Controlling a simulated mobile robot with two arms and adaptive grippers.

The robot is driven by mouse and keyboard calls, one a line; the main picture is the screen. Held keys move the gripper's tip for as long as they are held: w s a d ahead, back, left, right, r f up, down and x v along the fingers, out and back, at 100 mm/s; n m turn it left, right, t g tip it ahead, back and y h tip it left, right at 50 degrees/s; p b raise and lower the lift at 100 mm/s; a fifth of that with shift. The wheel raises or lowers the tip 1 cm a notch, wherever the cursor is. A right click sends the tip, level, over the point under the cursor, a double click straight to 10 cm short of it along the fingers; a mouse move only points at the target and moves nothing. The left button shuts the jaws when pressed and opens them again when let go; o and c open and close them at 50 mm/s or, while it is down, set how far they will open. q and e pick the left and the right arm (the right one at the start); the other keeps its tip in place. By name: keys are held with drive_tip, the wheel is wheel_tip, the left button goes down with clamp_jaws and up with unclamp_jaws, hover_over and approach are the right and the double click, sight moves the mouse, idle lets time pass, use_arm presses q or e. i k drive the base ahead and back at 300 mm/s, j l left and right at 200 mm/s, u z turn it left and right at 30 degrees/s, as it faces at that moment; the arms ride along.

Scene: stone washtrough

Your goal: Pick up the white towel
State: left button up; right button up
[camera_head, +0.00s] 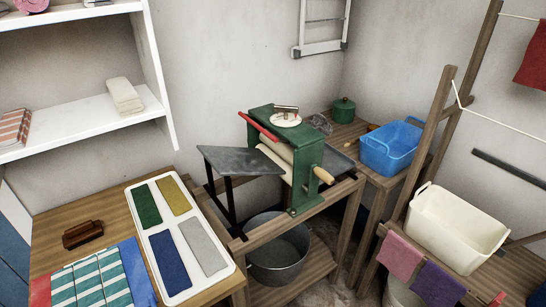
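A small stack of folded off-white towels or cloth (124,95) lies on the white wall shelf at the upper left, near its right end. A flat pale grey-white cloth (204,246) lies in the right front section of a white tray (188,182) on the wooden table. I cannot tell for sure which of these is the white towel. The tray also holds a green cloth (143,207), a yellow cloth (174,196) and a blue cloth (170,262). Neither of my grippers is in view.
A green mangle (303,167) stands on a wooden stand right of the tray, above a grey metal tub (279,250). A brown brush (82,234) and striped cloths (90,284) share the table. Blue (391,147) and cream basins (456,229) stand right, by wooden posts.

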sight(201, 244)
drive_tip(key=i+l+u, duration=0.1)
drive_tip(key=u, duration=0.85)
